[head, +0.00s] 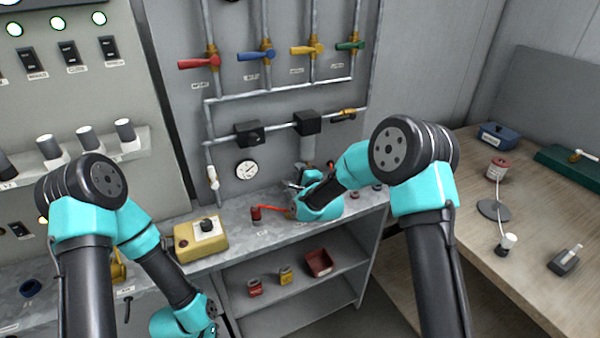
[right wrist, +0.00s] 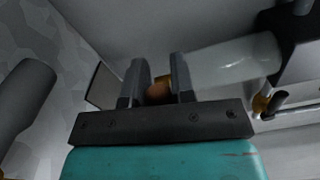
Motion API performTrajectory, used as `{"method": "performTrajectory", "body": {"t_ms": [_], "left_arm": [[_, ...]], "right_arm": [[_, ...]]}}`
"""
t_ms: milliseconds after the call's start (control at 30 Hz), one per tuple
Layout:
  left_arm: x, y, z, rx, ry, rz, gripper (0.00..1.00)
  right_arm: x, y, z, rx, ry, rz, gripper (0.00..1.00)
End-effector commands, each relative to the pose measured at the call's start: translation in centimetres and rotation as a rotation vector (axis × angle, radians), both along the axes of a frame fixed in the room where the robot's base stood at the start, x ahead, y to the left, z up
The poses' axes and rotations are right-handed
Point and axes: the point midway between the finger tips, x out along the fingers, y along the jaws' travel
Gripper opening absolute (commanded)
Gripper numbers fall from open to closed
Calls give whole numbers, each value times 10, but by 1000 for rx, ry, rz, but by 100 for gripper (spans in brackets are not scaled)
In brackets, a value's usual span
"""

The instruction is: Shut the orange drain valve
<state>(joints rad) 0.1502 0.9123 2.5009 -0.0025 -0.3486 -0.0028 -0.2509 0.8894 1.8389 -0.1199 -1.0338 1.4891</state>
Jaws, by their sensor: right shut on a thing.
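The orange drain valve (right wrist: 158,90) shows in the right wrist view as a small rounded piece at the end of a pale, translucent bowl (right wrist: 232,62). My right gripper (right wrist: 160,82) has its two dark fingers on either side of the valve and is shut on it. In the head view, the bowl (head: 308,150) hangs under a black block on the wall pipe. My right gripper (head: 299,184) is just below it, above the bench, and hides the valve there. My left wrist is at the bottom of the head view; its fingers do not show.
The grey bench (head: 225,260) holds a yellow box (head: 200,240) and a dark red cylinder (head: 256,214) near an orange-red stick (head: 273,207). Red, blue, yellow and green valves are on the wall above. A wooden table (head: 475,255) stands at the right with several items.

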Motion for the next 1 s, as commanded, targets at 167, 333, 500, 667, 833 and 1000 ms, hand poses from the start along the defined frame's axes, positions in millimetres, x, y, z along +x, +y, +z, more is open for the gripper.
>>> {"method": "performTrajectory", "body": {"t_ms": [167, 333, 500, 667, 833, 1000], "left_arm": [[0, 0, 0, 0, 0, 0, 0], [0, 0, 0, 0, 0, 0, 0], [0, 0, 0, 0, 0, 0, 0], [0, 0, 0, 0, 0, 0, 0], [0, 0, 0, 0, 0, 0, 0], [0, 0, 0, 0, 0, 0, 0]], "right_arm": [[0, 0, -1, -7, -3, 0, 0], [0, 0, -4, -78, -31, 0, 0], [0, 1, -10, -172, -67, 0, 0], [0, 1, -11, -200, -78, 0, 0], [-1, 1, -11, -199, -78, 0, 0], [-1, 1, -11, -199, -77, 0, 36]]}}
